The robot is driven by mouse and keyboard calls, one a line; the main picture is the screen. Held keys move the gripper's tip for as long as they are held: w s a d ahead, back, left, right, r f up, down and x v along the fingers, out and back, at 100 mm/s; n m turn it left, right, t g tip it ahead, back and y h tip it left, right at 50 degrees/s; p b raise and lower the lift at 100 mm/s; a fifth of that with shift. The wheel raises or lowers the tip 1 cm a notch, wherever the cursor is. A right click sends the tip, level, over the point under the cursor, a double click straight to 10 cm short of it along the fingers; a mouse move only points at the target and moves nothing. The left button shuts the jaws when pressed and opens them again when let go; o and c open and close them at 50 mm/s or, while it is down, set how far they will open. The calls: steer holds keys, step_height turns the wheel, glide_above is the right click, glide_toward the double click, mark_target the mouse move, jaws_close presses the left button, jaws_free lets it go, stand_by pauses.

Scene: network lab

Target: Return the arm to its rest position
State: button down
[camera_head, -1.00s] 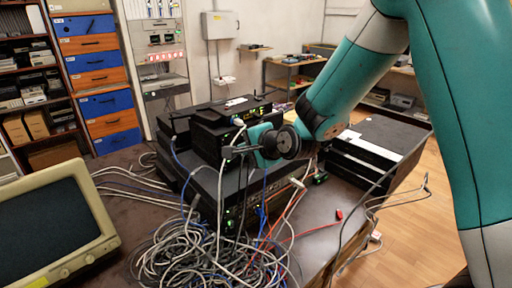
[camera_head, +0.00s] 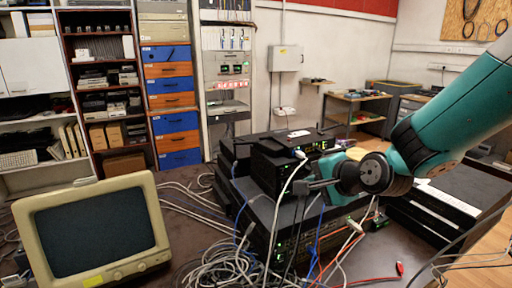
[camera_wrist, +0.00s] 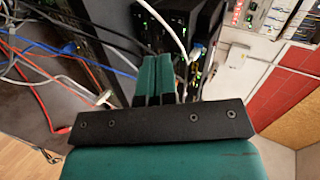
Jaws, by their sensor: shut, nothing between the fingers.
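My gripper (camera_head: 310,187) is in front of the stack of black network devices (camera_head: 285,160) in the head view, at the end of my teal arm. In the wrist view, the two teal fingers of my gripper (camera_wrist: 157,58) stand side by side, shut, with nothing between them. Beyond the fingertips, the black devices with small green lights (camera_wrist: 185,30) and a white cable show close by. I cannot tell whether the fingers touch any device or cable.
Tangled grey cables (camera_head: 225,270) lie on the table before the stack. An old beige monitor (camera_head: 95,235) stands at the left. More black boxes (camera_head: 455,200) lie right of the stack. Red and blue cables (camera_wrist: 70,45) run at the left of the wrist view.

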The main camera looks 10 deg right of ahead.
steer(key=s+a+r+n+g, duration=0.1)
steer(key=s+n+g, duration=0.4)
steer(key=s+n, duration=0.4)
steer(key=s+a+r+n+g, duration=0.2)
steer(key=s+n+g, duration=0.3)
steer(key=s+n, duration=0.5)
steer(key=s, duration=0.9)
steer(key=shift+a+r+g+h, duration=0.2)
steer(key=shift+g+h, duration=0.1)
steer(key=shift+h, duration=0.1)
steer(key=shift+w+f, duration=0.1)
steer(key=shift+w, duration=0.05)
stand_by(0.5)
